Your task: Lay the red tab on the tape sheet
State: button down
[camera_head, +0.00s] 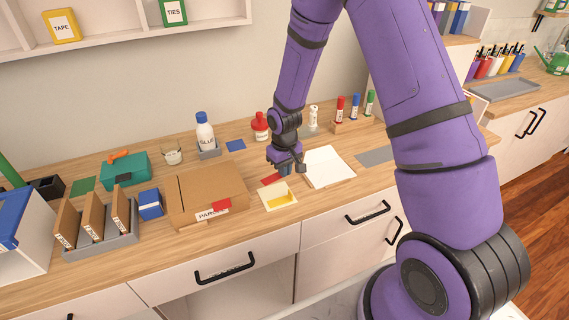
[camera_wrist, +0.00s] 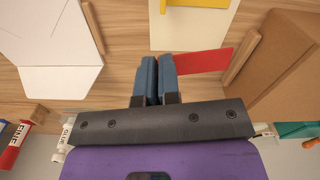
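The red tab (camera_wrist: 203,62) is a flat red strip beside my gripper's fingers in the wrist view. Its near end passes behind one finger, so I cannot tell whether it is pinched. In the head view the red tab (camera_head: 270,179) shows just left of my fingertips, near the counter top. My gripper (camera_head: 286,170) points down, its blue fingers (camera_wrist: 158,78) close together with only a thin line between them. The likely tape sheet, a cream sheet with a yellow patch (camera_head: 264,200), lies in front of the fingers; it also shows in the wrist view (camera_wrist: 180,41).
A cardboard box (camera_head: 205,182) with a label and another red piece (camera_head: 221,205) stands left of the sheet. An open white booklet (camera_head: 325,170) lies to the right. A glue bottle (camera_head: 204,130), a red-capped bottle (camera_head: 260,128) and upright markers (camera_head: 355,106) stand behind.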

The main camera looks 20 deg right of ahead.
aim_at(284, 187)
jog(key=shift+f, duration=2.25)
jog(key=c, duration=0.9)
grip_release()
jog(key=shift+c, duration=0.2)
jog(key=shift+r, duration=0.1)
jog(key=shift+r, duration=2.9)
